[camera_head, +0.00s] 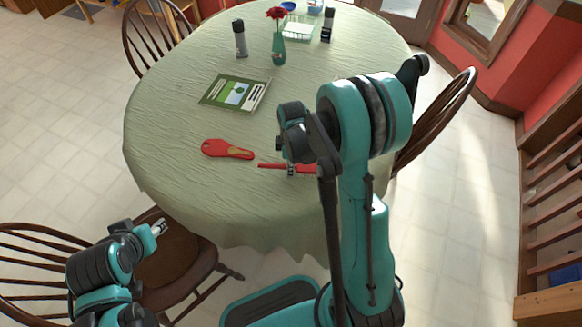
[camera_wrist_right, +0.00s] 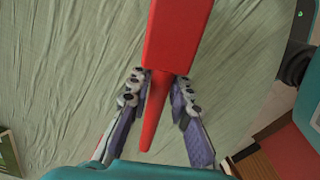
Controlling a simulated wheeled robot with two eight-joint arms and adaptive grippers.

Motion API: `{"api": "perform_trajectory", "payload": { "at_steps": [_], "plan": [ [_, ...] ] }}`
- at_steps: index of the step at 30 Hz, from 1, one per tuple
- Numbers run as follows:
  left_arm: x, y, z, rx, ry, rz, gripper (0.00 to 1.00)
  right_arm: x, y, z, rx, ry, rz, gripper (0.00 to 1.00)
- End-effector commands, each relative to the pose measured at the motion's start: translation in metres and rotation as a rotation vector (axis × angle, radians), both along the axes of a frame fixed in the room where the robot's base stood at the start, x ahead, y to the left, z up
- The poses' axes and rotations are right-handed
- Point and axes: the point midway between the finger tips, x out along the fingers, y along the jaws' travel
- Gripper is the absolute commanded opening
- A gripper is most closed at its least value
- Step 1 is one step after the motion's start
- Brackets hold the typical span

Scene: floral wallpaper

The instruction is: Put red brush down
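A red brush (camera_head: 270,166) is at my right gripper (camera_head: 291,169), over the near part of the table. In the right wrist view the brush's wide red block (camera_wrist_right: 177,35) points away and its narrow handle (camera_wrist_right: 156,110) tapers toward me. The two fingers of my right gripper (camera_wrist_right: 158,82) close in on both sides of the handle just behind the block. The arm hides part of the brush in the head view; I cannot tell whether it touches the cloth. My left gripper (camera_head: 160,227) is off the table at the lower left, small and apart from everything red.
A red paddle-shaped item (camera_head: 214,148) lies on the tablecloth (camera_head: 180,110), left of the brush. Chairs surround the table. Cloth between book and brush is clear.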

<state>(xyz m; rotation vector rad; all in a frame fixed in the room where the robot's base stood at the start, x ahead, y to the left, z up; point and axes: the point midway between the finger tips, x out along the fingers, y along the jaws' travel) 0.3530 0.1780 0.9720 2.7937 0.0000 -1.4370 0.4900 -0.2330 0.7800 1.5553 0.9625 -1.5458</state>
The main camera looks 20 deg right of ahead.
Motion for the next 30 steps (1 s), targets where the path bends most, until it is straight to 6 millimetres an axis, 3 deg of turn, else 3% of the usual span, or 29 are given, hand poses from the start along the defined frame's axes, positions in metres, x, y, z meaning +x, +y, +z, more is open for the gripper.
{"api": "perform_trajectory", "payload": {
  "at_steps": [2,14,24,30],
  "plan": [
    [0.000,0.000,0.000,0.000,0.000,0.000,0.42,0.000,0.000,0.000,0.000,0.000,0.000,0.39],
    [0.000,0.000,0.007,0.000,0.000,0.000,0.42,0.000,0.000,0.007,0.000,-0.001,0.000,0.39],
    [0.000,0.000,0.035,0.000,0.000,0.000,0.42,0.000,-0.001,0.079,0.000,0.000,0.000,0.39],
    [0.000,0.000,0.046,0.000,0.000,0.000,0.42,0.000,-0.002,0.112,0.000,0.000,0.000,0.39]
  ]
}}
